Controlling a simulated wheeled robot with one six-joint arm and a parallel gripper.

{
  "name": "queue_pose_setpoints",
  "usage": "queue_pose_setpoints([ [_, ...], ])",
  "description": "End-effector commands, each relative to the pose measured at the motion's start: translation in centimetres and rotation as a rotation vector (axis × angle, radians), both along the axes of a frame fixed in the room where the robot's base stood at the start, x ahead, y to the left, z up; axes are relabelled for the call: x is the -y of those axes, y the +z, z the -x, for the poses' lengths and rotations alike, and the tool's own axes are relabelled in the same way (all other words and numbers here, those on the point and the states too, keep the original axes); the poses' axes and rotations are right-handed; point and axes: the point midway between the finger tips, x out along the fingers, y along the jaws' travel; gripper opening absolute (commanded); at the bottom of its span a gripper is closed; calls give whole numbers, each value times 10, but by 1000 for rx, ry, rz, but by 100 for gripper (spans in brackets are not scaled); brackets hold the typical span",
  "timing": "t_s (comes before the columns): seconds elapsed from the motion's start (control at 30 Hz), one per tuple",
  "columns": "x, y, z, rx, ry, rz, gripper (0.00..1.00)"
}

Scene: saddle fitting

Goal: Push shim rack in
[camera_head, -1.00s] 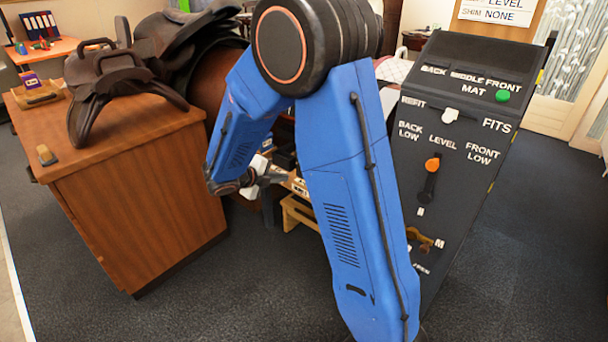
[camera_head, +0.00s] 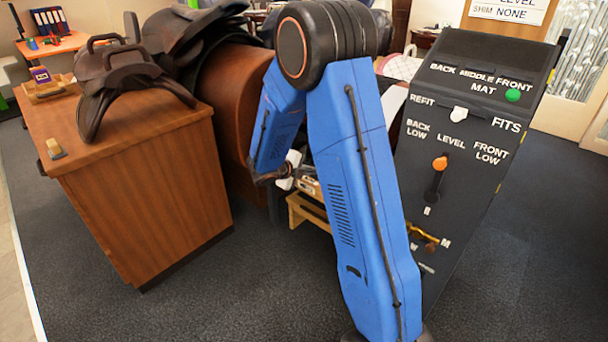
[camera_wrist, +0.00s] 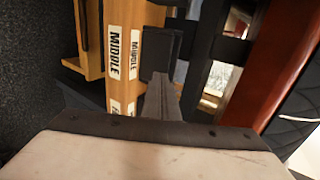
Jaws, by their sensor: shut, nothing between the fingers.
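The shim rack (camera_head: 306,207) is light wood and shows low behind my blue arm in the head view, mostly hidden by it. In the wrist view the rack (camera_wrist: 124,60) fills the upper middle, with upright "MIDDLE" labels on its wooden faces. My gripper (camera_wrist: 163,92) is shut and empty, its fingers pointing at the rack's right side beside a dark block. I cannot tell whether they touch. In the head view my gripper (camera_head: 293,182) is partly hidden by my forearm, close to the rack.
A wooden cabinet (camera_head: 150,200) bearing a dark saddle (camera_head: 118,75) stands at the left. A black sloped panel (camera_head: 465,140) with levers and labels stands at the right. A brown rounded body (camera_head: 232,100) is behind. Grey carpet in front is clear.

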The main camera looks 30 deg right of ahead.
Motion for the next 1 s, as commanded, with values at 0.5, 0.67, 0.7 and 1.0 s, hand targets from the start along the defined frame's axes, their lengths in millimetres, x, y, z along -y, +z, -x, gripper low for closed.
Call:
queue_pose_setpoints([
  [0.5, 6, 0, -2, 0, 0, 0, 0],
  [0.67, 19, 0, -7, 1, -2, 0, 0],
  [0.7, 24, 0, -9, 1, -2, 0, 0],
  [1.0, 49, 0, -18, 1, 0, 0, 0],
])
